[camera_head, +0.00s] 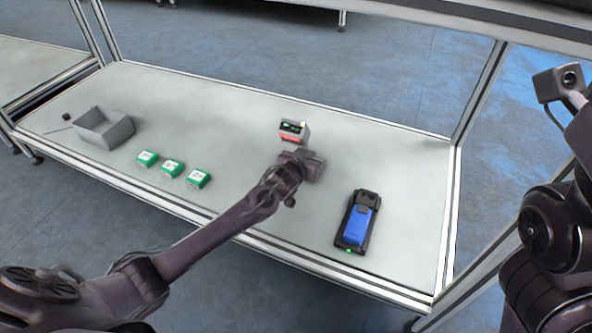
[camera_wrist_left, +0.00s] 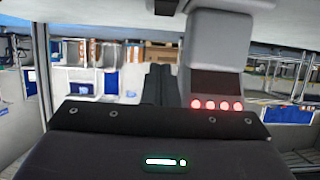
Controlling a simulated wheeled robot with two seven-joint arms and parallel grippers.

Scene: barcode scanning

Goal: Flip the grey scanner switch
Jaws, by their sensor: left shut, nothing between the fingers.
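A small grey scanner box (camera_head: 295,130) with a dark panel, green and yellow lights and a red band stands near the table's back edge. My left gripper (camera_head: 293,152) is shut and empty, right in front of this box in the head view. The left wrist view shows the dark shut fingers (camera_wrist_left: 158,85) beside a grey housing (camera_wrist_left: 220,50) with a row of red lights, likely the same box. I cannot tell whether they touch. The switch itself is not clear in either view. My right arm shows at the right edge of the head view, its fingers out of sight.
The white table (camera_head: 240,120) holds a blue handheld device (camera_head: 357,222) in a black cradle at right. Three green-and-white boxes (camera_head: 172,168) lie left of my arm. A grey open bin (camera_head: 104,128) stands at far left. Metal frame posts (camera_head: 474,105) rise at the table's right end.

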